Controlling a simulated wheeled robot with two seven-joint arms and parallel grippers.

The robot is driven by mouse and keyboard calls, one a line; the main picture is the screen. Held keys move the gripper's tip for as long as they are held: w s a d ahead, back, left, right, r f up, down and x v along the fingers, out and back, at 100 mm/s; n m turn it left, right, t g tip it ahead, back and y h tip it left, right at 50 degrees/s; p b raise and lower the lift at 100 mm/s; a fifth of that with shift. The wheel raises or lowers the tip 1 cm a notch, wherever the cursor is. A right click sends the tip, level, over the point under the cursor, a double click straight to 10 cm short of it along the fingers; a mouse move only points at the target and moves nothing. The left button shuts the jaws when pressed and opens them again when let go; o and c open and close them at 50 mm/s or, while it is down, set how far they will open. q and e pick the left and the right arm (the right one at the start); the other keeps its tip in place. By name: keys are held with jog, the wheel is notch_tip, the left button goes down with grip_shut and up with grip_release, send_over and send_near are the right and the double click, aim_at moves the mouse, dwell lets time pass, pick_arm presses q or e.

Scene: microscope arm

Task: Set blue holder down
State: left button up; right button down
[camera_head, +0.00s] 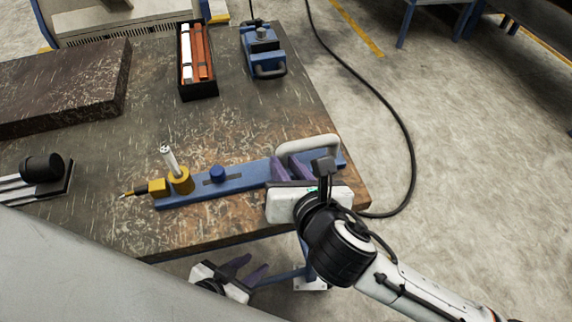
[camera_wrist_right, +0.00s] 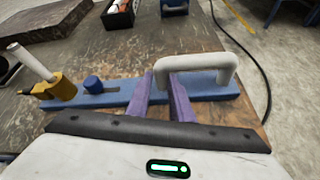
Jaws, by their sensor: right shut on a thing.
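The blue holder (camera_head: 235,182) is a long flat blue bar with a pale grey handle (camera_head: 308,146) at its right end, a blue knob (camera_head: 217,173) mid-bar and a yellow fitting (camera_head: 181,182) with a white rod at its left end. It lies along the table's front edge, flat on or very close to the top; I cannot tell which. My right gripper (camera_head: 283,169) has its purple fingers at the handle end. In the right wrist view the fingers (camera_wrist_right: 163,97) straddle the left part of the handle (camera_wrist_right: 205,62). My left gripper (camera_head: 255,268), fingers apart and empty, hangs below the table edge.
The worktable (camera_head: 150,120) carries a dark slab (camera_head: 65,85), a black bin with orange and white items (camera_head: 197,60), a blue device with a handle (camera_head: 264,50), and a black cylindrical tool (camera_head: 40,168). A black cable (camera_head: 385,95) runs beside the table.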

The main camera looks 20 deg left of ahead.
jog(key=shift+a+r, duration=0.1)
jog(key=shift+r, duration=0.1)
jog(key=c, duration=1.5)
grip_release()
jog(key=shift+f, duration=0.25)
jog(key=shift+c, duration=0.2)
jog(key=shift+r, duration=0.2)
jog(key=p+v, duration=0.1)
jog(key=v, duration=1.1)
jog(key=shift+f, duration=0.1)
